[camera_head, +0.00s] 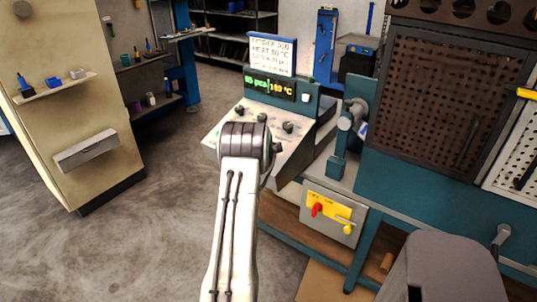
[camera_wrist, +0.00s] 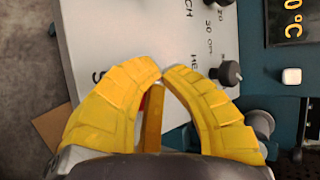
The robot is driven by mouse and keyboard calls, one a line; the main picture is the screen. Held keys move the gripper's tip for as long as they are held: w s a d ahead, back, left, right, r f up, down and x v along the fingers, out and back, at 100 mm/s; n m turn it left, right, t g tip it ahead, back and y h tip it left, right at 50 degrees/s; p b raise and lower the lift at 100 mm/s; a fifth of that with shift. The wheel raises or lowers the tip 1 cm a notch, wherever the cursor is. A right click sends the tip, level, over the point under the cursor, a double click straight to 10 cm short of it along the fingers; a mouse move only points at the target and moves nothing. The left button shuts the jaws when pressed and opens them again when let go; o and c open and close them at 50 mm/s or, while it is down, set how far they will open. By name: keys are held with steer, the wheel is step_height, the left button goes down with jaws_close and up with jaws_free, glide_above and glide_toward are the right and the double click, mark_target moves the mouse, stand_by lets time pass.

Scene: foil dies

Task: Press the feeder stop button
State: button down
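The sloping pale control panel (camera_head: 228,128) stands ahead, with black knobs and a lit display (camera_head: 270,87) behind them. In the wrist view the panel (camera_wrist: 120,40) fills the middle, with a printed letter S left of my fingers. My gripper (camera_wrist: 161,72) has yellow fingers whose tips nearly meet over the panel; it looks shut and holds nothing I can make out. A small red part (camera_wrist: 143,101), perhaps the stop button, shows between the fingers, mostly hidden. I cannot tell whether the fingers touch it. In the head view my arm hides the gripper and this part of the panel.
Black knobs (camera_wrist: 227,74) stand right of my fingers. A white button (camera_wrist: 291,76) sits beside the display. A grey box (camera_head: 342,226) with a red handle on a yellow plate is below right. A perforated dark guard (camera_head: 440,90) stands right. Floor at left is clear.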

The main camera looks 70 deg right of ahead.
steer(key=shift+a+r, duration=0.1)
steer(key=shift+r, duration=0.05)
steer(key=shift+a+r, duration=0.2)
steer(key=shift+r, duration=0.55)
steer(key=shift+w+a+r+b, duration=0.1)
steer(key=shift+a+r+b, duration=0.1)
steer(key=shift+r+b, duration=0.45)
steer(key=shift+w+a+r+b, duration=0.1)
steer(key=shift+a+r+b, duration=0.1)
steer(key=shift+r+b, duration=0.35)
steer(key=shift+a+r+b, duration=0.2)
steer(key=shift+r, duration=0.4)
steer(key=shift+a+r+b, duration=0.15)
steer(key=shift+r+b, duration=0.05)
steer(key=shift+r, duration=0.4)
